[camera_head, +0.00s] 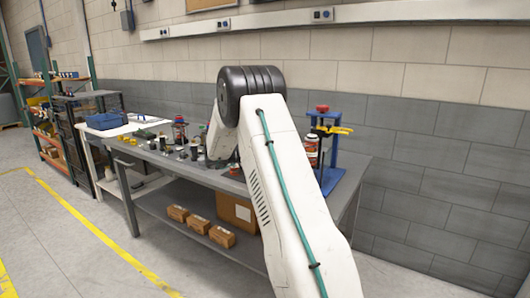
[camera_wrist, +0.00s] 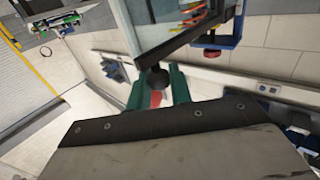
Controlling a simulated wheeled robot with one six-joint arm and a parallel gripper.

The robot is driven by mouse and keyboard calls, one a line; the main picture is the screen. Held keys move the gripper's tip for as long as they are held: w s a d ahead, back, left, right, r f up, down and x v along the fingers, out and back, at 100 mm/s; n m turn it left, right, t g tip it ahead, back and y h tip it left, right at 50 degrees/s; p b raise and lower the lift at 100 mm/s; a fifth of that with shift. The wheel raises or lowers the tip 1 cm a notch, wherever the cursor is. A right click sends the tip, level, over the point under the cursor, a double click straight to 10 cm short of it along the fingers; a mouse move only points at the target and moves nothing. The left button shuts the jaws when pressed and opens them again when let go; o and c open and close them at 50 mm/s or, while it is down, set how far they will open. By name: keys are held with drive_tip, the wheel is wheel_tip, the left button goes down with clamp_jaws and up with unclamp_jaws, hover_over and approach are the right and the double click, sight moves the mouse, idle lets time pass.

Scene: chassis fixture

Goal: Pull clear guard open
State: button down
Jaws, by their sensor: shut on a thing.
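In the wrist view, the two teal fingers of my gripper (camera_wrist: 158,86) are closed around a round black knob (camera_wrist: 153,79). A dark bar (camera_wrist: 190,37) runs from beside the knob toward the upper right. A pale panel (camera_wrist: 150,22) borders this bar and looks like the clear guard, though I cannot be sure. A small red patch shows between the fingers below the knob. In the head view, my arm's white links hide my gripper and whatever it holds, so the guard cannot be made out there.
In the head view, a grey workbench (camera_head: 118,162) carries several small parts. A blue stand (camera_head: 331,150) with yellow clamps is at its right end. Cardboard boxes (camera_head: 237,212) lie on the lower shelf. A blue bin (camera_head: 105,121) sits at left. The floor at front left is clear.

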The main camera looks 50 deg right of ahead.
drive_tip(key=shift+w+r+m+g+y, duration=0.1)
drive_tip(key=shift+w+m+g+y, duration=0.2)
drive_tip(key=shift+w+m+g, duration=0.15)
drive_tip(key=shift+w, duration=0.1)
drive_tip(key=c, duration=1.3)
unclamp_jaws()
drive_tip(key=shift+a, duration=0.1)
drive_tip(key=v, duration=0.7)
drive_tip(key=shift+w+a, duration=0.25)
